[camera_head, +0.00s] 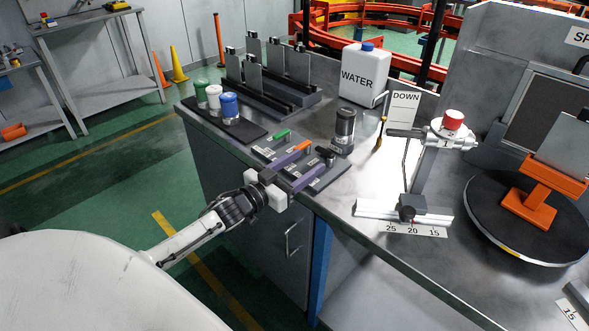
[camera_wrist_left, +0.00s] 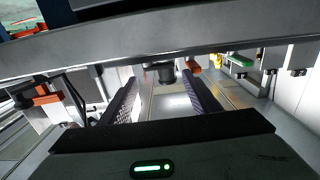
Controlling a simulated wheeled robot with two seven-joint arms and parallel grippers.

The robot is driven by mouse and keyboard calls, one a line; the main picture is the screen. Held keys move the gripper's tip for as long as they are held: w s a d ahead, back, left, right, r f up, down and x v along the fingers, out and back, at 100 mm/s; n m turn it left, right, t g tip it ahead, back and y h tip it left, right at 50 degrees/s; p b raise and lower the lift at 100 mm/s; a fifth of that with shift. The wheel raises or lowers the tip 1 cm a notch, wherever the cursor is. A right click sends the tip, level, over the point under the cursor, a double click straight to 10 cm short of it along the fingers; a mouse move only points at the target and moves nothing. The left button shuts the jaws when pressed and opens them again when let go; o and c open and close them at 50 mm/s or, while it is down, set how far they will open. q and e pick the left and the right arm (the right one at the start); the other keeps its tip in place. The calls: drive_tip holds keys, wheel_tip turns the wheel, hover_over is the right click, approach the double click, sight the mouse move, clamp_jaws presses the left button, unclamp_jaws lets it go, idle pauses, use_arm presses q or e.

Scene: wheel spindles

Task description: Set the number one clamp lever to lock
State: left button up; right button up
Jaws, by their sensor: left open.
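A metal post (camera_head: 424,170) stands on the bench, with a white head marked 1 (camera_head: 445,142), a red cap (camera_head: 453,119) and a dark grey bar (camera_head: 404,133) reaching left. I cannot tell which part is the number one clamp lever, and I can read no lock mark. My left gripper (camera_head: 306,160) is open and empty, with its purple fingers over the tool tray near the bench's front left edge. It is well left of the post. Both fingers also show apart in the left wrist view (camera_wrist_left: 161,95). My right gripper is not in view.
The tray holds green (camera_head: 282,135), orange (camera_head: 301,146) and black-handled tools. A dark jar (camera_head: 345,130), a water jug (camera_head: 364,75), a DOWN sign (camera_head: 404,108) and a yellow-handled rod (camera_head: 380,130) stand behind. A slider block (camera_head: 412,204) sits below the post. A turntable (camera_head: 485,225) is right.

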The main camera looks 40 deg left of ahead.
use_arm(q)
drive_tip(key=shift+s+a, duration=0.2)
drive_tip(key=shift+s, duration=1.7)
